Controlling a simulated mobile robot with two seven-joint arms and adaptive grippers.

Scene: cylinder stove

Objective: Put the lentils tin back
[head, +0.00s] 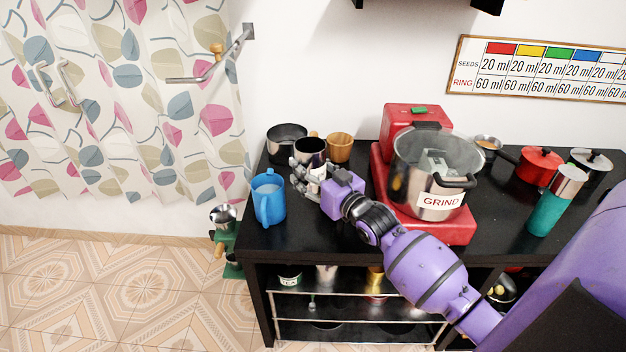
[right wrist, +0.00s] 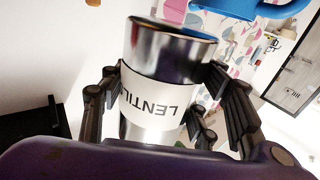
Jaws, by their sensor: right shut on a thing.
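The lentils tin (head: 311,147) is a silver metal can with a white label and an open, dark top. It is upright at the back left of the black table. My right gripper (head: 309,180) is shut around it. In the right wrist view the tin (right wrist: 160,50) sits between the fingers (right wrist: 160,105), with "LENTIL" readable upside down on its label. I cannot tell whether its base touches the tabletop. My left gripper is not in view.
A blue jug (head: 269,200) stands just left of the tin, with a dark pot (head: 287,135) and wooden cup (head: 340,148) behind. The red grinder (head: 385,160) with a large steel pot (head: 420,185) is right. The shelf below holds a TEA tin (head: 289,276) and other tins.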

